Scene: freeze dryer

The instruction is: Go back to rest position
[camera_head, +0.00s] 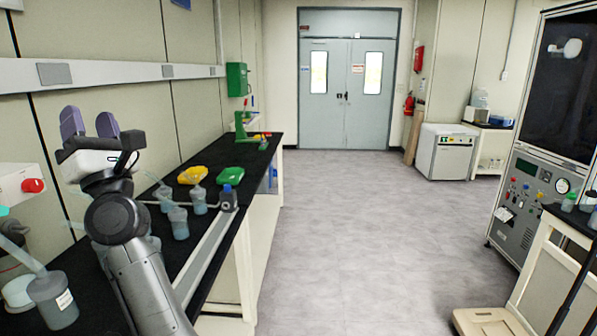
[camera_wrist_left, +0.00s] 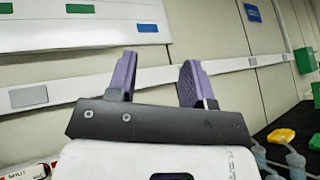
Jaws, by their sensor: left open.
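My left gripper (camera_head: 91,122) is raised above the black bench at the left, with its purple fingers pointing up. The fingers stand apart with nothing between them. In the left wrist view the same gripper (camera_wrist_left: 160,80) shows its two fingers spread and empty in front of the wall. My left arm is bent upward over the bench. My right gripper is in neither view.
The black bench (camera_head: 258,156) carries several grey-blue bottles (camera_head: 179,223), a yellow tray (camera_head: 193,175) and a green tray (camera_head: 230,175). A wall rail (camera_head: 110,71) runs behind the gripper. A freeze dryer (camera_head: 535,190) stands right. The middle floor (camera_head: 350,230) is clear.

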